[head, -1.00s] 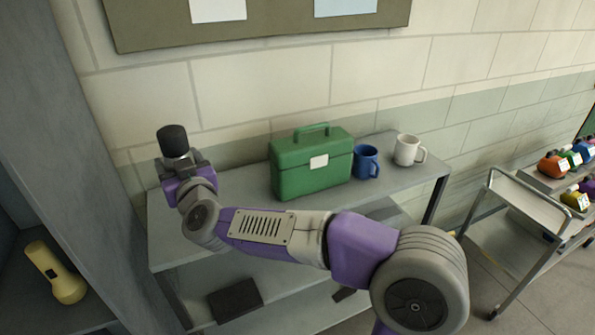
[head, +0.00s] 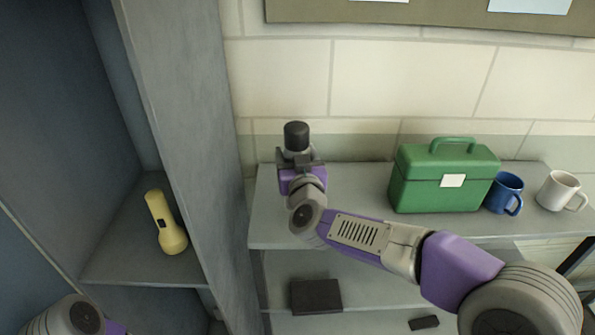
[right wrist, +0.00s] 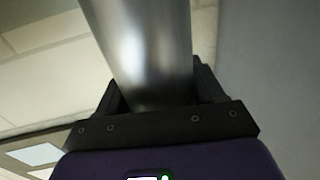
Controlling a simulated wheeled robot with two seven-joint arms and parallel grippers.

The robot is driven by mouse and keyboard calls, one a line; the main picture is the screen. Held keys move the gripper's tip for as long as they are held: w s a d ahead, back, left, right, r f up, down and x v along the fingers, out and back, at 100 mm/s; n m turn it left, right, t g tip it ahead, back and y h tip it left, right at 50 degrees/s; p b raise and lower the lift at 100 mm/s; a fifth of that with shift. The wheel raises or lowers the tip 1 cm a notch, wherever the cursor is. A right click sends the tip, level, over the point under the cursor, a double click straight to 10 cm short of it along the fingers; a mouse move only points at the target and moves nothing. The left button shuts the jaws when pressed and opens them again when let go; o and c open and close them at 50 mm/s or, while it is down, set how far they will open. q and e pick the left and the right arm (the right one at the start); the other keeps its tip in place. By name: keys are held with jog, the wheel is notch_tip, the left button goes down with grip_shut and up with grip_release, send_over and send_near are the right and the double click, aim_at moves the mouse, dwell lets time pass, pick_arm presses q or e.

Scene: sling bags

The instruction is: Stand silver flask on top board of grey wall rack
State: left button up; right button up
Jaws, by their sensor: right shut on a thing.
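The silver flask (head: 296,144), with a black cap, is upright in my right gripper (head: 299,163) in the head view. Its bare metal side (right wrist: 145,45) fills the middle of the right wrist view between the dark fingers, which are shut on it. Flask and gripper appear over the left end of the top board (head: 355,190) of the grey wall rack, near the wall. The flask's lower end is hidden, so I cannot tell whether it touches the board. My left gripper is out of view; only part of that arm shows at bottom left.
A green box (head: 445,180), a blue mug (head: 504,193) and a white mug (head: 560,190) stand on the board's right side. A tall grey cabinet (head: 185,150) with a yellow flashlight (head: 166,222) stands left. A dark box (head: 316,296) lies on a lower shelf.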

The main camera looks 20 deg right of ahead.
notch_tip(320, 180, down, 3)
jog(key=shift+f+b, duration=0.15)
jog(key=shift+b, duration=0.15)
jog(key=shift+f, duration=0.1)
jog(key=o, duration=1.4)
jog(key=shift+f, duration=0.1)
